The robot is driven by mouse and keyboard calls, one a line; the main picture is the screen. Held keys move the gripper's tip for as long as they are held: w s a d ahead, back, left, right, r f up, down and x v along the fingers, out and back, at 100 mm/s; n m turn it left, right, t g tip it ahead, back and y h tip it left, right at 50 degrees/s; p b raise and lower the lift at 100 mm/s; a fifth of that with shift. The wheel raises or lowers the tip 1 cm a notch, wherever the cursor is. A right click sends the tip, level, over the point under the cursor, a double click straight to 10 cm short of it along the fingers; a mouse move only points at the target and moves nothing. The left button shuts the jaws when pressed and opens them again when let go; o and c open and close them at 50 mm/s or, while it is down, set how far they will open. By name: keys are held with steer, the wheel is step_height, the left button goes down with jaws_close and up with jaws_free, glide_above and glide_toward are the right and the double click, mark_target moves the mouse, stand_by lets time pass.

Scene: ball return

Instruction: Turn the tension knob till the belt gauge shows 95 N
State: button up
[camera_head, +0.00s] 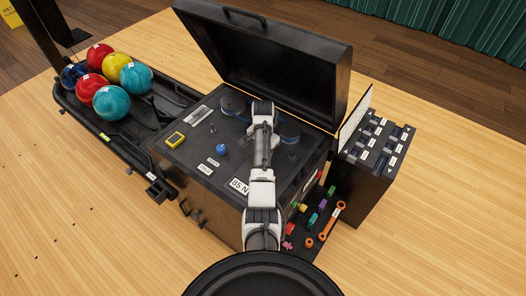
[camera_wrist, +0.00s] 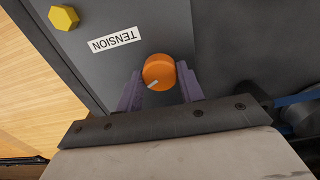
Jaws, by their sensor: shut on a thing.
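The orange tension knob (camera_wrist: 158,70) is in the wrist view, on a dark panel next to a label (camera_wrist: 115,40) reading TENSION, which appears upside down. The knob's white mark points to the lower left in that view. My gripper (camera_wrist: 160,85) has one purple-grey finger on each side of the knob and is shut on it. In the head view the belt gauge (camera_head: 238,186) reads 85 N on the near edge of the open machine box (camera_head: 200,158). My arm crosses over the box there and hides the knob and fingertips.
A yellow hex piece (camera_wrist: 63,17) is on the panel near the label. The box's raised lid (camera_head: 265,60) stands behind my arm. A ball rack (camera_head: 70,105) is at left, a dark cabinet (camera_head: 365,190) at right. Tools, including an orange wrench (camera_head: 332,222), lie near the box.

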steer(key=m, duration=0.5)
steer(key=shift+m, duration=0.3)
steer(key=m, duration=0.5)
steer(key=shift+m, duration=0.3)
steer(key=m, duration=0.5)
steer(key=shift+m, duration=2.4)
steer(key=shift+r, duration=0.1)
steer(key=o, duration=1)
